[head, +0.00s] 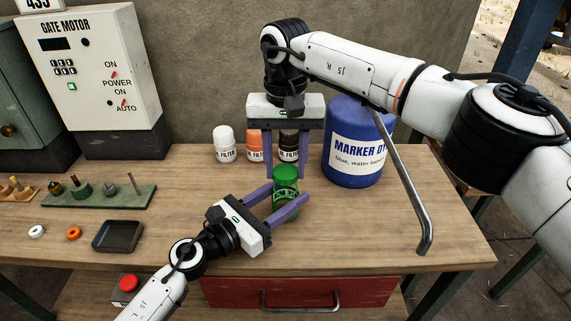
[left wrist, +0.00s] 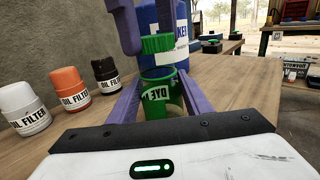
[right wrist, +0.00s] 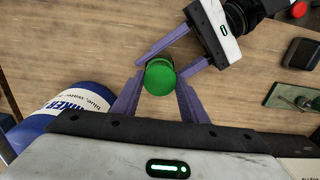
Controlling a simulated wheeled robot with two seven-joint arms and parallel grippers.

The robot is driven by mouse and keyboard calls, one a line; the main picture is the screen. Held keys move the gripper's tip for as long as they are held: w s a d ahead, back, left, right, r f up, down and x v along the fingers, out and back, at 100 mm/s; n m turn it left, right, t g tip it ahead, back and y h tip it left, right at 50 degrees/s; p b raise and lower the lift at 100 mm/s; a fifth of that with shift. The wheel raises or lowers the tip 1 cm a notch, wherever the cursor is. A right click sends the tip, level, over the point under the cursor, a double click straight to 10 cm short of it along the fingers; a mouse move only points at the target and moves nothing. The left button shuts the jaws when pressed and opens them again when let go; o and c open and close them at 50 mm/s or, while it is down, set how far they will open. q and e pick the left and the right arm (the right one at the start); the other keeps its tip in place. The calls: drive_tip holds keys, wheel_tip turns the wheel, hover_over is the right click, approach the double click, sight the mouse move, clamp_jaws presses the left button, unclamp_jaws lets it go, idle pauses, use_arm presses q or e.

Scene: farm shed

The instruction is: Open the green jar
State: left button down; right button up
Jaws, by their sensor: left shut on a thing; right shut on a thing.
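The green jar (head: 284,209) stands on the bench, its label facing forward. My left gripper (head: 288,197) is shut on the jar's body, one finger on each side. In the left wrist view the jar body (left wrist: 164,92) is upright between the fingers, its top rim showing. The green lid (left wrist: 157,43) is above that rim with a gap between them. My right gripper (head: 286,172) comes down from above and is shut on the lid (head: 286,173).
A blue marker dye drum (head: 357,150) stands behind right of the jar. White (head: 224,144), orange (head: 255,146) and black (head: 289,155) oil filter bottles stand behind. A dark tray (head: 117,236) lies left; a red drawer (head: 240,293) is below.

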sight(286, 171)
drive_tip(key=shift+r, duration=2)
use_arm(q)
drive_tip(key=c, duration=0.8)
unclamp_jaws()
drive_tip(key=shift+c, duration=0.2)
drive_tip(key=shift+a, duration=0.1)
